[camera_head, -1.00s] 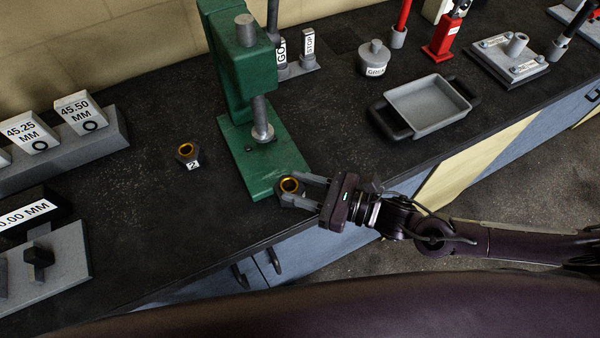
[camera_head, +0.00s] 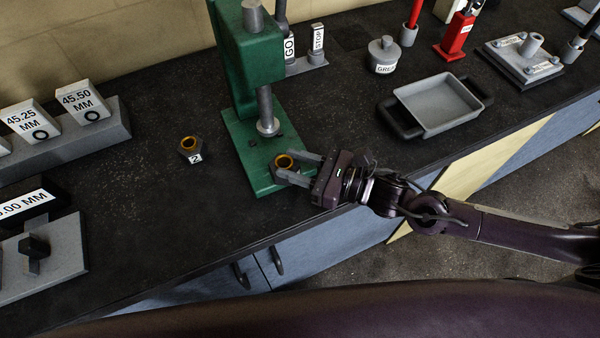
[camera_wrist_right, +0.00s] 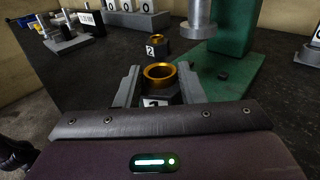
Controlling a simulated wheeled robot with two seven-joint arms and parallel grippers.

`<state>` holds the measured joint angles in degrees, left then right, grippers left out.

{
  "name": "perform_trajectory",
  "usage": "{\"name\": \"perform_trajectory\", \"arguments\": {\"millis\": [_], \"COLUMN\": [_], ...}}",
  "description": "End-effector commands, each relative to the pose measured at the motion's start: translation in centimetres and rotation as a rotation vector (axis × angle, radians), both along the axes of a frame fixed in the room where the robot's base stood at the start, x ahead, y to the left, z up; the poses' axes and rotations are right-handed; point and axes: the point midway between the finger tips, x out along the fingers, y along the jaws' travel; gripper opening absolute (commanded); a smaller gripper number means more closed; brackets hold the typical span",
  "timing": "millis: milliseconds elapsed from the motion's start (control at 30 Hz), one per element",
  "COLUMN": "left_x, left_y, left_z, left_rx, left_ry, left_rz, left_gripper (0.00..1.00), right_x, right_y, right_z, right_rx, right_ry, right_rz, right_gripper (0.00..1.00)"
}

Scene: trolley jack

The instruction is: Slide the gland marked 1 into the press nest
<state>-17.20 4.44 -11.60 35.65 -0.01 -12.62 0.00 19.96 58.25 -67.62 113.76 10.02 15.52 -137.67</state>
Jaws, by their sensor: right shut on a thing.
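My right gripper (camera_head: 291,172) is shut on a dark gland (camera_head: 284,162) with a gold ring on top. In the right wrist view the gland (camera_wrist_right: 161,85) stands upright between the fingers; its white label is partly cut off, so its number is unclear. The gripper holds it at the front right part of the green press base (camera_head: 240,160), in front of the ram (camera_head: 266,115). Whether it touches the base is unclear. Small dark pieces (camera_head: 252,141) show on the base near the ram; the nest is hard to make out. My left gripper is not in view.
A second gland (camera_head: 190,150) marked 2 stands on the bench left of the press. Labelled gauge blocks (camera_head: 84,100) stand further left. A grey tray (camera_head: 438,106) with dark handles and a grease pot (camera_head: 383,55) are to the right. The bench's front edge runs below my gripper.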

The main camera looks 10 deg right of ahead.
Motion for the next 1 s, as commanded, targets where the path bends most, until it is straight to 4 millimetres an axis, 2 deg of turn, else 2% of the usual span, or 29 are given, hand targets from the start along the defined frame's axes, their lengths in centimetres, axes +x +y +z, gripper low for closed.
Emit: {"name": "perform_trajectory", "arguments": {"millis": [1000], "left_x": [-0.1], "left_y": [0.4], "left_z": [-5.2], "left_rx": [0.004], "left_ry": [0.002], "left_rz": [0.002], "left_gripper": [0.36], "right_x": [7.0], "right_y": [2.3], "right_z": [-0.8], "right_rx": [0.005], "right_ry": [-0.007], "right_rz": [0.000], "right_gripper": [0.00]}}
